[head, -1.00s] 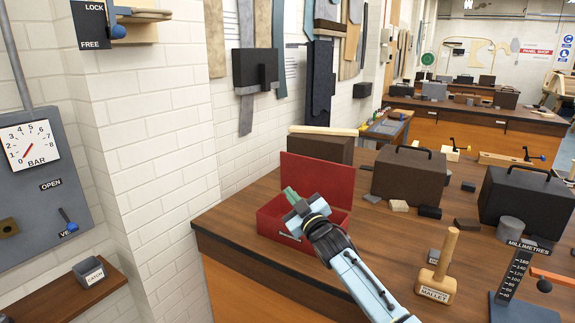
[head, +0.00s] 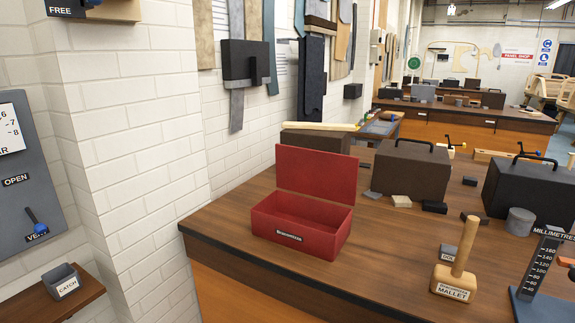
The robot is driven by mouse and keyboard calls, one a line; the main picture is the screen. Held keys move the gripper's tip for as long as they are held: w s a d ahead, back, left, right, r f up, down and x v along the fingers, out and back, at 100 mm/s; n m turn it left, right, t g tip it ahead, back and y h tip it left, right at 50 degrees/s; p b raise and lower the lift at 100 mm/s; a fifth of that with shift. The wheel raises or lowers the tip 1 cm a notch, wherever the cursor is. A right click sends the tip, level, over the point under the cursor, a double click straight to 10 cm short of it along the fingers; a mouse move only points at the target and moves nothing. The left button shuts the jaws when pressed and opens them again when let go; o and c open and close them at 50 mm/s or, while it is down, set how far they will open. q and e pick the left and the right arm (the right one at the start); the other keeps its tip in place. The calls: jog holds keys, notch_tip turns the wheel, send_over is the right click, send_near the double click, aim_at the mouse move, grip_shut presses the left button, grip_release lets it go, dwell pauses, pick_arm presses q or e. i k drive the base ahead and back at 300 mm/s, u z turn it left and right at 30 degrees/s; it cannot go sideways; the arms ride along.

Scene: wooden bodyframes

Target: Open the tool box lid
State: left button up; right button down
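The red tool box (head: 300,237) stands near the left end of the wooden bench. Its lid (head: 317,174) is raised and tilted back at the rear edge, standing open. The inside looks empty from here. A dark label with pale lettering is on its front. Neither of my grippers is in the head view now, and nothing touches the box.
On the bench (head: 391,263) are a wooden mallet (head: 456,270), a brown case (head: 410,170), a black case (head: 530,190), small blocks and a millimetre gauge (head: 537,262). A white brick wall (head: 150,110) is at the left. The bench in front of the box is clear.

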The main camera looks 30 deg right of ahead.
aim_at(332, 177)
jog(key=z, duration=0.25)
jog(key=i, duration=0.9)
jog(key=z, duration=0.75)
